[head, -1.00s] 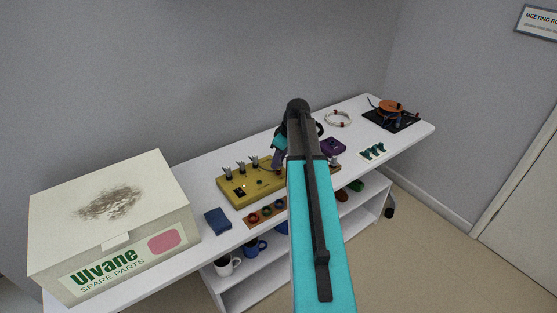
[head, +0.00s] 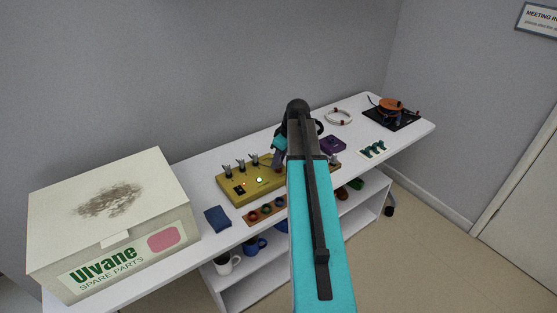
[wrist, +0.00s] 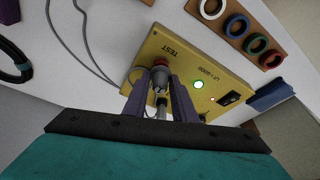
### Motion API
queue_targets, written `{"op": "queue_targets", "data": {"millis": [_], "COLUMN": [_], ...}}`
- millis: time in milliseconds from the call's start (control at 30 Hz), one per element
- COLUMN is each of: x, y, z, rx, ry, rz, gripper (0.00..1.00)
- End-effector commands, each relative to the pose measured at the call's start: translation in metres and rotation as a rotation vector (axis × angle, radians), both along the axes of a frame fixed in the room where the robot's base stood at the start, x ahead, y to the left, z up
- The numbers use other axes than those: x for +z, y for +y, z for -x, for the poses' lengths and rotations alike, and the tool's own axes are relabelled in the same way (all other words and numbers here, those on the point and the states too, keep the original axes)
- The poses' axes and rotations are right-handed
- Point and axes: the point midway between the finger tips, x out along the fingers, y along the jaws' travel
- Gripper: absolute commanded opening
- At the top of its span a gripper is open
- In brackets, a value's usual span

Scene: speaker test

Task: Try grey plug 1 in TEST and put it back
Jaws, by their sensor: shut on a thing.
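A yellow tester box (head: 232,191) stands on the white table in the head view. In the wrist view its face (wrist: 222,72) shows the word TEST and a lit green lamp (wrist: 197,84). My gripper (wrist: 160,98) is shut on a grey plug (wrist: 159,78), whose end meets the red-ringed TEST socket (wrist: 159,62). The plug appears seated in it; the exact depth is hidden. In the head view my gripper (head: 279,161) is over the tester's right end, largely hidden by my arm. Several grey plugs (head: 241,166) stand along the tester's back edge.
A large Ulvane carton (head: 110,225) fills the table's left end. A blue folded cloth (head: 217,218) and a strip of coloured rings (head: 265,212) lie in front of the tester. A purple block (head: 333,145), teal pieces (head: 373,149) and a black mat (head: 391,118) lie to the right.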

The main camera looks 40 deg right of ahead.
Motion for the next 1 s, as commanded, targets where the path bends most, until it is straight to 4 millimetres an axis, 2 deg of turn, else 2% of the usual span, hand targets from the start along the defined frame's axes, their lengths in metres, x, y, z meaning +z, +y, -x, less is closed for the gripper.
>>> {"op": "queue_targets", "data": {"millis": [200,233,367,700,1000], "x": [-0.004,-0.004,-0.003,-0.002,0.009], "y": [0.000,0.000,0.000,0.000,0.000], "z": [0.000,0.000,0.000,0.000,0.000], "rx": [0.000,0.000,0.000,0.000,0.000], "ry": [0.001,0.001,0.001,0.000,0.000], "rz": [-0.001,0.000,0.000,0.000,0.000], "gripper": [0.01,0.26,0.46,0.46,0.46]}}
